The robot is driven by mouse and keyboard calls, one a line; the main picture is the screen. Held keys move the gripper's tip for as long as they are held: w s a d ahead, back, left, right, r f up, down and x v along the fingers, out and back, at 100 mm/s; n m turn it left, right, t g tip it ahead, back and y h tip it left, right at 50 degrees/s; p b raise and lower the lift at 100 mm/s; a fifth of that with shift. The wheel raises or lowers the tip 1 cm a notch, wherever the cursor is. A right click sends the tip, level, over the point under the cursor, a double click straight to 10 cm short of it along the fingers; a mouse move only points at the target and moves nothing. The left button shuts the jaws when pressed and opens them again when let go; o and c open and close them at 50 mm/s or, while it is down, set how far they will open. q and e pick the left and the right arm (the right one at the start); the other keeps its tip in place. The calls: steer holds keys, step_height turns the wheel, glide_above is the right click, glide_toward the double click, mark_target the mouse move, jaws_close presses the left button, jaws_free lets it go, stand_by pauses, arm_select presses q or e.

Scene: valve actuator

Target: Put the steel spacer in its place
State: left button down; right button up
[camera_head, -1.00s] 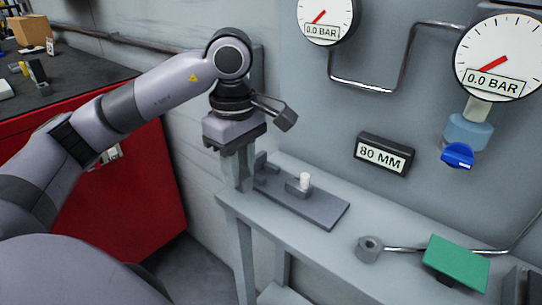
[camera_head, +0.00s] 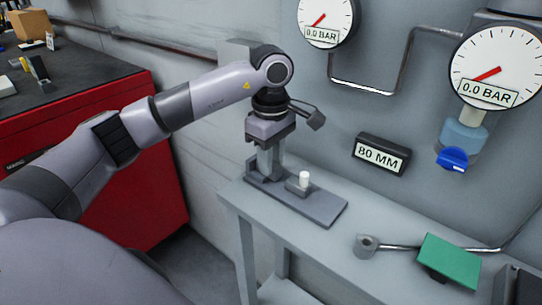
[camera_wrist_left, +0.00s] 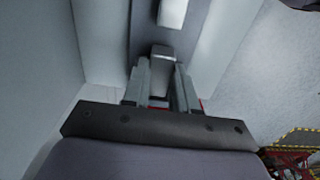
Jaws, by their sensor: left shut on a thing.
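My left gripper (camera_head: 269,172) points down over the left part of a dark flat fixture (camera_head: 320,208) on the grey bench. It also shows in the left wrist view (camera_wrist_left: 163,72), its two fingers close together on a small grey block, which I take for the steel spacer (camera_wrist_left: 160,56). In the head view the fingers hide most of the spacer. The fixture has a stop at its left end (camera_head: 251,172) and a block with a white upright pin (camera_head: 304,180) just right of the fingers. Whether the spacer touches the fixture cannot be told. My right gripper is not in view.
An "80 MM" display (camera_head: 381,154) stands at the wall behind the bench (camera_head: 285,228). A grey ring (camera_head: 366,246) and a green plate (camera_head: 450,261) are to the right. Two gauges and a blue knob (camera_head: 452,160) are above. A red cabinet (camera_head: 90,165) stands left.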

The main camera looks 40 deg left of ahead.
arm_select(q)
steer(key=shift+f, duration=0.15)
steer(key=c, duration=0.9)
jaws_free()
steer(key=shift+r, duration=0.6)
step_height(320, 180, up, 11)
steer(key=shift+r+p, duration=0.1)
steer(key=shift+p, duration=0.55)
